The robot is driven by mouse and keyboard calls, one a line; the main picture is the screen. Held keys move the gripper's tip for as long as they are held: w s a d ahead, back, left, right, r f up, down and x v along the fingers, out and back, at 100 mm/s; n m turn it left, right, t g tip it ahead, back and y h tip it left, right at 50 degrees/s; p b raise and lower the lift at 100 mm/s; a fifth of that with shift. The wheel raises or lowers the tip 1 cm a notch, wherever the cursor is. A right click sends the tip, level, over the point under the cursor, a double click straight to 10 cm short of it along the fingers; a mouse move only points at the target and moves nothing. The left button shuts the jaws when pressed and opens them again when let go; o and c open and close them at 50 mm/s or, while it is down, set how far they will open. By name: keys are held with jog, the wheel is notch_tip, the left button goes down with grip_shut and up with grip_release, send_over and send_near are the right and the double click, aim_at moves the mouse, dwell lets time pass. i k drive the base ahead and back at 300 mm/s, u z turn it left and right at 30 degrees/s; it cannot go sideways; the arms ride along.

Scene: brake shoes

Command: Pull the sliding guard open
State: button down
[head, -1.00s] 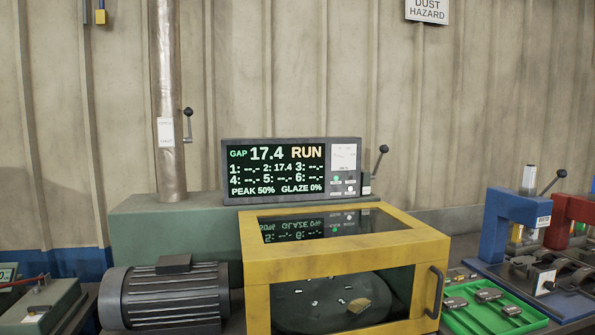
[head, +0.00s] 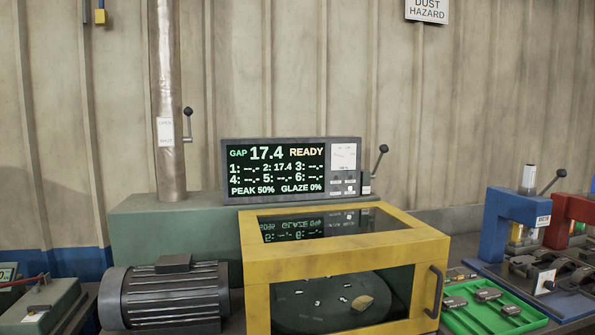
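The sliding guard (head: 428,252) is a yellow-framed box with clear panels, standing in front of the green machine body. A dark grey handle (head: 436,292) is fixed upright at the right end of its front face. The guard covers a dark round table (head: 312,303) with a tan piece (head: 362,302) on it, seen through the front panel. The display (head: 291,170) behind it reads GAP 17.4 READY. My gripper is not in view.
A grey motor (head: 165,297) stands left of the guard. Right of it are a green tray (head: 500,308) with metal parts, a blue press (head: 510,228) and a red press (head: 572,215). A lever (head: 379,160) with a black knob stands behind the guard.

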aim_at(425, 247)
jog(key=z, duration=0.35)
jog(key=k, duration=0.4)
jog(key=z, duration=1.15)
jog(key=i, duration=0.75)
jog(key=u, duration=0.95)
jog(key=i, duration=0.45)
jog(key=u, duration=0.5)
